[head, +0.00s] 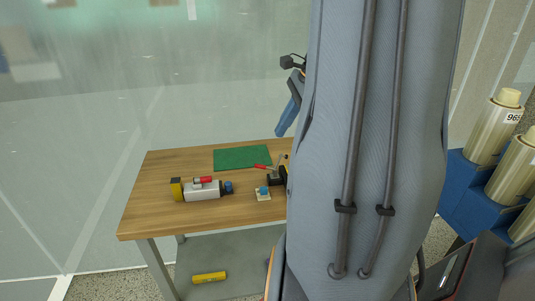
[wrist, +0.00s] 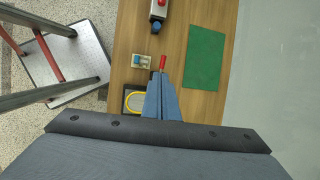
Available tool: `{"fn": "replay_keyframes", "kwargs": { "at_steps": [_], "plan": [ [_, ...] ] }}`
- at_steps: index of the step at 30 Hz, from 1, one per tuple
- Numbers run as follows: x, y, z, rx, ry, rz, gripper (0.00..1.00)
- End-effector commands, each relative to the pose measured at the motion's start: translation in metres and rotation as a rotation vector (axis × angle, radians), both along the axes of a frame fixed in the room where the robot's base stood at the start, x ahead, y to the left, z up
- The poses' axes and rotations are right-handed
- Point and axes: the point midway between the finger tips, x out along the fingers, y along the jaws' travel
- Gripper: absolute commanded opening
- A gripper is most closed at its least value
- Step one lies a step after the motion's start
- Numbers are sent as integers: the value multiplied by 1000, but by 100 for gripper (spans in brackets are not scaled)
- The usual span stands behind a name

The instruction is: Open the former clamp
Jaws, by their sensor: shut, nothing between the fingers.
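My gripper (wrist: 160,76) is shut and empty, pointing down over the wooden table. Its blue fingers also show in the head view (head: 281,130), left of my arm. No part is clearly marked as the former clamp. A dark block with a yellow loop (wrist: 134,101) lies beside the fingers, partly hidden by them. A small beige block with a blue part (wrist: 141,61) sits to the left of the fingertips. A red handle (wrist: 163,62) shows just beyond the fingertips. A grey-white device with a red part and yellow end (head: 203,191) lies on the table.
A green mat (head: 242,158) lies at the table's back. A yellow object (head: 209,277) rests on the lower shelf. Blue racks with large cylinders (head: 505,122) stand at the right. A metal step with red-grey rails (wrist: 75,58) is beside the table. The wooden table (head: 150,211) is bare at its front left.

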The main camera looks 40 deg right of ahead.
Motion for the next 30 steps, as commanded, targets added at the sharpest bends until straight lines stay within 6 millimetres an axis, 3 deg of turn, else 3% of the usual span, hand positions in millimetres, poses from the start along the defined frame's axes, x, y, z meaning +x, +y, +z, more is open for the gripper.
{"fn": "replay_keyframes", "kwargs": {
  "at_steps": [3, 8, 22, 30],
  "plan": [
    [-4, -13, 6, 22, -7, -60, 0],
    [1, -10, -5, 30, -7, -70, 0],
    [33, 11, -85, 27, -5, -66, 0],
    [46, 18, -113, 26, -7, -66, 0]
  ]
}}
